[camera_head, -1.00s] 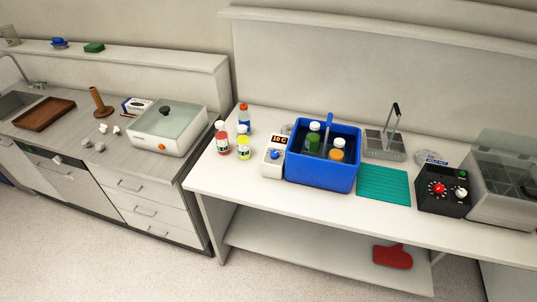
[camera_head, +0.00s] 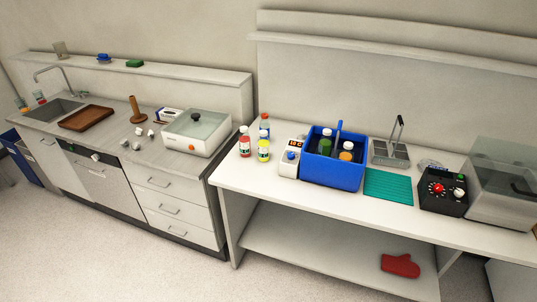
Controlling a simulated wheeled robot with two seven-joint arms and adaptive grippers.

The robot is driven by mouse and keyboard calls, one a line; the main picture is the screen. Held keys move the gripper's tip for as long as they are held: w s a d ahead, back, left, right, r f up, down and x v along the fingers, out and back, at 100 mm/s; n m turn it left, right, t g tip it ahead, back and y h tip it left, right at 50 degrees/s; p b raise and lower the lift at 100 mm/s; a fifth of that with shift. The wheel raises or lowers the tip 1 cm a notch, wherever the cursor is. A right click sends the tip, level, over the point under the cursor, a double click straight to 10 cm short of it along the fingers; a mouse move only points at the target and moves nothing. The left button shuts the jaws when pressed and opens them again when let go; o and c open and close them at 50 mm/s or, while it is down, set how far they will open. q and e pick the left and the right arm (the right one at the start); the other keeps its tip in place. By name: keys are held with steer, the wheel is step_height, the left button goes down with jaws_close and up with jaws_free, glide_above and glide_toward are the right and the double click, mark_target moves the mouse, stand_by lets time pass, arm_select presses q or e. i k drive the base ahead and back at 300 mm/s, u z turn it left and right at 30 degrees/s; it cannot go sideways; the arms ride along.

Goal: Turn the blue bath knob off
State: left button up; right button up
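A blue bath (camera_head: 333,174) stands on the white table, with a green bottle (camera_head: 325,144) and an orange bottle (camera_head: 346,152) inside it. At its left is a white control unit (camera_head: 288,165) with a lit orange display (camera_head: 295,143) and a small blue knob (camera_head: 291,155). The display digits are too small to read surely, and the knob's setting cannot be made out. Neither of my grippers is in view.
Red, yellow and blue-labelled bottles (camera_head: 244,144) stand left of the control unit. A teal mat (camera_head: 388,187), a metal rack (camera_head: 390,151) and a black box with a red dial (camera_head: 443,192) are to the right. Open floor (camera_head: 130,250) lies in front.

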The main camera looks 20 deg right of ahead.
mark_target(290, 156)
steer(key=u, duration=0.2)
steer(key=i, duration=0.85)
steer(key=z, duration=0.05)
